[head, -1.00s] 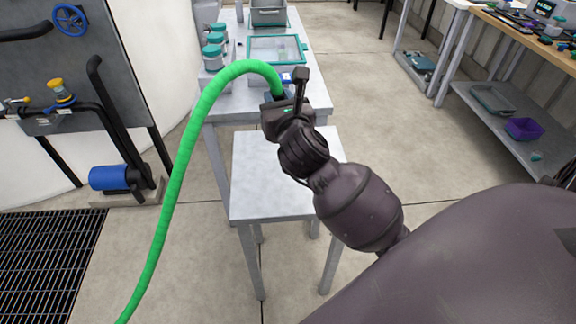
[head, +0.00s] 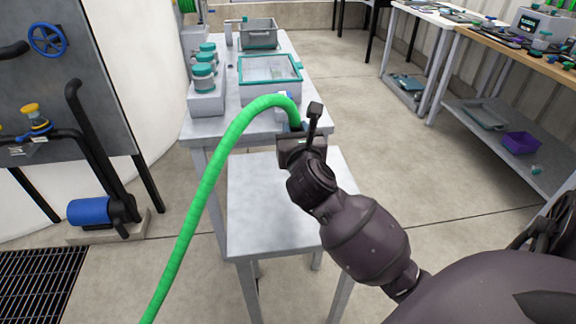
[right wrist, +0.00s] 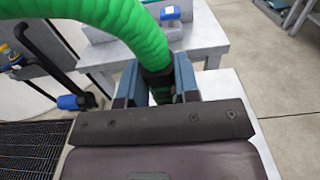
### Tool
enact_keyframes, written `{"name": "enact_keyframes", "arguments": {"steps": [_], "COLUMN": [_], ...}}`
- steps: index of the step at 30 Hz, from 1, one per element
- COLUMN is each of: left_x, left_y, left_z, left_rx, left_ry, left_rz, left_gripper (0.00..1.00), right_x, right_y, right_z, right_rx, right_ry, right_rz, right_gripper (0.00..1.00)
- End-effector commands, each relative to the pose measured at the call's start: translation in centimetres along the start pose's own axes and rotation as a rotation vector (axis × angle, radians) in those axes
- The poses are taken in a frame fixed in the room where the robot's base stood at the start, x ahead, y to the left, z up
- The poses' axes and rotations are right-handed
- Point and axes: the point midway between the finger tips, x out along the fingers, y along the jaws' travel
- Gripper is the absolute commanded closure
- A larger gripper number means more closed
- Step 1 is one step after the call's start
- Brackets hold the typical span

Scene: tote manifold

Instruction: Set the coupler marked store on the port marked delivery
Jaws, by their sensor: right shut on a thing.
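My right gripper (head: 294,128) is shut on the coupler at the end of a green hose (head: 205,180). The fingers hide most of the coupler, and I can read no mark on it. In the right wrist view the jaws (right wrist: 157,88) close around the dark coupler end (right wrist: 158,80), with the green hose (right wrist: 120,25) arching away to the upper left. The gripper is above the small grey table, near the front edge of the longer bench. I cannot make out a port marked delivery. My left gripper is not in view.
The small table (head: 265,215) is bare. The bench (head: 225,130) behind it bears a teal-rimmed tote (head: 270,68), a grey bin (head: 259,34) and teal-lidded jars (head: 204,75). A panel with black pipes, a blue wheel (head: 47,39) and a blue pump (head: 90,211) stands at left. Open floor lies right.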

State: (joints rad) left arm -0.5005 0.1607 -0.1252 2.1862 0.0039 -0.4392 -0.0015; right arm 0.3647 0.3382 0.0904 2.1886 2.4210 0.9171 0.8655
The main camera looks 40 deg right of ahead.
Motion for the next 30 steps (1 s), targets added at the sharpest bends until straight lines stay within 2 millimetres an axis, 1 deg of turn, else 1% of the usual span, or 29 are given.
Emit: {"name": "enact_keyframes", "arguments": {"steps": [1, 4, 8, 11, 14, 18, 21, 23, 26, 30], "left_x": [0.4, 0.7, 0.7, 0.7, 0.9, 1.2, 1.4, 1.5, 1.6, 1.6], "left_y": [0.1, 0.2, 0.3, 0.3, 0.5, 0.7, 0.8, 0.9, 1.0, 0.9], "left_z": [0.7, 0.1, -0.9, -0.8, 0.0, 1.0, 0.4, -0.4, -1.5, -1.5], "left_rx": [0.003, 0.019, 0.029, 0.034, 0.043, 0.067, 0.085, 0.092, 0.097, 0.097], "left_ry": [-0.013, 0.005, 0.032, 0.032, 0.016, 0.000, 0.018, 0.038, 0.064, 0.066], "left_rz": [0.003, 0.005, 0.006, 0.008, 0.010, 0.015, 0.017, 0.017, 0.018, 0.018], "left_gripper": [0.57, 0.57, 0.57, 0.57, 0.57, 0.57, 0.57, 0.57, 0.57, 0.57], "right_x": [0.0, 0.0, 0.0, 0.0, 0.0, 0.0, 0.0, 0.0, 0.0, 0.0], "right_y": [0.0, 0.0, 0.0, 0.0, 0.1, 0.0, 0.0, 0.0, 0.0, 0.1], "right_z": [-1.7, -2.6, -2.9, -3.3, -4.6, -7.3, -8.6, -8.9, -8.6, -8.4], "right_rx": [-0.007, -0.004, 0.000, 0.001, -0.003, -0.006, -0.006, -0.003, 0.001, 0.002], "right_ry": [0.008, 0.004, -0.001, -0.001, 0.002, 0.009, 0.007, 0.004, -0.003, -0.005], "right_rz": [0.001, 0.001, 0.001, 0.001, 0.001, 0.001, 0.002, 0.002, 0.001, 0.001], "right_gripper": [1.00, 1.00, 1.00, 1.00, 1.00, 1.00, 1.00, 1.00, 1.00, 1.00]}}
